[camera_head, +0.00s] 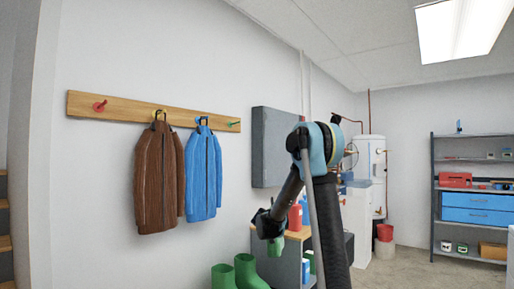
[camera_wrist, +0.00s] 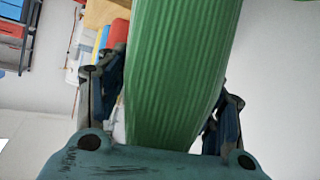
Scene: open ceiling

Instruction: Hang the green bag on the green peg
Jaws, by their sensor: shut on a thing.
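The green bag (camera_wrist: 185,70) is ribbed and fills the middle of the wrist view, between the two fingers of my gripper (camera_wrist: 170,90). My gripper is shut on it. In the head view my gripper (camera_head: 266,222) is low, in front of a small cabinet, with a small green part of the bag (camera_head: 275,246) showing below it. The green peg (camera_head: 234,124) is at the right end of a wooden rail (camera_head: 135,110) on the wall. The peg is bare, and my gripper is well below it and to its right.
A brown jacket (camera_head: 158,180) and a blue jacket (camera_head: 202,175) hang left of the green peg. A red peg (camera_head: 100,106) is bare at the far left. A grey wall box (camera_head: 273,147) is right of the rail. Green boots (camera_head: 247,273) stand below.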

